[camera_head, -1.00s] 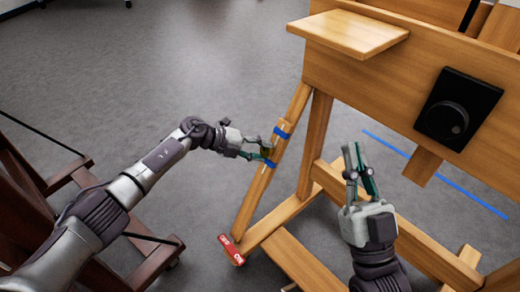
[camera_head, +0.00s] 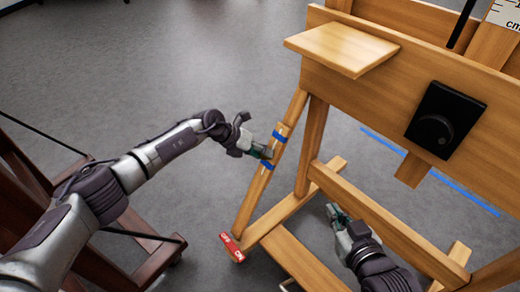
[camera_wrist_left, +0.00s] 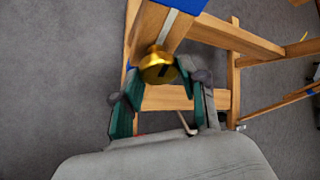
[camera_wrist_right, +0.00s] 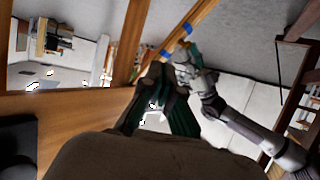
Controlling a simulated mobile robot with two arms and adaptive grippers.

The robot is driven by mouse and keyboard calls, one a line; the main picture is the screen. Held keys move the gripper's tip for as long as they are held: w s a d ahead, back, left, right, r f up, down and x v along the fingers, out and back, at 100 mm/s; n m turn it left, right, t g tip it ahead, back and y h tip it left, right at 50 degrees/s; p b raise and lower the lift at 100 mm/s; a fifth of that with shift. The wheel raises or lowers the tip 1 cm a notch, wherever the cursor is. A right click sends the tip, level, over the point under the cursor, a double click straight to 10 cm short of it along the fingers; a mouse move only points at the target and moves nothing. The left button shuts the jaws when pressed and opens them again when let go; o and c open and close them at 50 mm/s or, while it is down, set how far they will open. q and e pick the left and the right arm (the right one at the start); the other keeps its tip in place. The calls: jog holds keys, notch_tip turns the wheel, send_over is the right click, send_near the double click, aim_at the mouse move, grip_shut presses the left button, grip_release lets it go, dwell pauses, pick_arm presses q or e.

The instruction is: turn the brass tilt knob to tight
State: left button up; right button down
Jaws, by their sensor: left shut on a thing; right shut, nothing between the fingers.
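The brass tilt knob (camera_wrist_left: 159,67) shows in the left wrist view, on the slanted wooden strut (camera_head: 255,193) of the easel. It has a dark slot or mark on its face. My left gripper (camera_head: 268,152) is shut on the knob, with one green finger on each side of it in the left wrist view (camera_wrist_left: 160,82). In the head view the gripper covers the knob, between two blue tape bands. My right gripper (camera_head: 336,212) is shut and empty, low in front of the easel's lower rail. It also shows in the right wrist view (camera_wrist_right: 163,75).
The easel (camera_head: 390,75) fills the right side, with a small wooden shelf (camera_head: 342,48) and a black dial box (camera_head: 446,120). A red OFF/ON label (camera_head: 232,247) sits by the strut's foot. A dark wooden frame (camera_head: 25,195) stands at left. Grey floor is open behind.

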pick_arm(q)
jog(key=shift+s+f+m, duration=0.1)
jog(key=shift+f+m, duration=0.05)
jog(key=shift+m, duration=0.15)
pick_arm(e)
jog(key=shift+s+d+f+g+h, duration=0.15)
jog(key=shift+s+f+g, duration=0.2)
jog(key=shift+f, duration=0.1)
jog(key=shift+s+d+f+g+h, duration=0.15)
jog(key=shift+s+f+g, duration=0.2)
jog(key=shift+f, duration=0.1)
jog(key=shift+w, duration=0.1)
pick_arm(q)
jog(key=o, duration=1.1)
jog(key=shift+v, duration=3.75)
jog(key=shift+d, duration=0.15)
